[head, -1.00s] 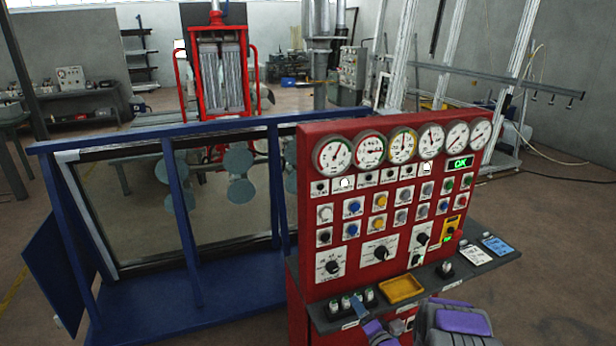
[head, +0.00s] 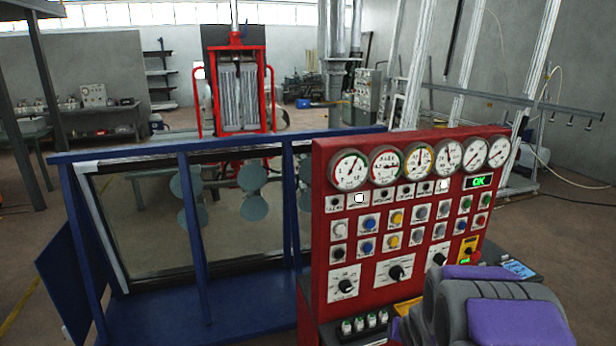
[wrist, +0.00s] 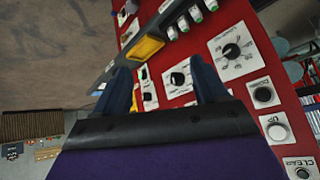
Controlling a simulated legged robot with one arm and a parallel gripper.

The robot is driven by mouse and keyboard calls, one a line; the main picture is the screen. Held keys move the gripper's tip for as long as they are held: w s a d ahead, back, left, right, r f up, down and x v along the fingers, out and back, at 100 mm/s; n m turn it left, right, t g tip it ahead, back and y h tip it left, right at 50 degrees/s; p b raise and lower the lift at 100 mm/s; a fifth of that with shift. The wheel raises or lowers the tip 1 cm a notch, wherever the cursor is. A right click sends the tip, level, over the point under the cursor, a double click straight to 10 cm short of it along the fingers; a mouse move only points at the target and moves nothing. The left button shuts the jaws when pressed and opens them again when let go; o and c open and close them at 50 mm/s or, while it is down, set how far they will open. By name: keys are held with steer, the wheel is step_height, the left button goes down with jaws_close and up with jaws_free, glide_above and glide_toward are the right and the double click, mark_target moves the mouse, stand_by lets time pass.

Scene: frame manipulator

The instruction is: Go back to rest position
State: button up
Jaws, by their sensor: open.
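My gripper (wrist: 158,66) is open, with its two dark blue fingers apart and nothing between them in the wrist view. It hangs in front of the red control panel (wrist: 185,100), whose dials and buttons show beyond the fingers. In the head view my grey and purple arm fills the lower right, in front of the red panel (head: 375,280). It hides part of the panel's lower right and its shelf. The fingertips cannot be made out clearly there.
The panel carries several round gauges (head: 385,165) and a green OK display (head: 478,181). A yellow tray (wrist: 145,48) lies on its shelf. A blue frame (head: 190,230) with a glass pane stands left of the panel. A red machine (head: 240,90) stands behind.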

steer(key=s+a+r+n+g, duration=0.1)
steer(key=s+a+r+g, duration=0.2)
steer(key=s, duration=1)
steer(key=s+a+r+n+g+y+b, duration=0.1)
steer(key=s+a+r+n+g, duration=0.1)
steer(key=s, duration=1.1)
steer(key=s+a+r+n+g+b, duration=0.1)
steer(key=s+a+r+g, duration=0.3)
steer(key=s, duration=0.9)
steer(key=shift+a, duration=0.8)
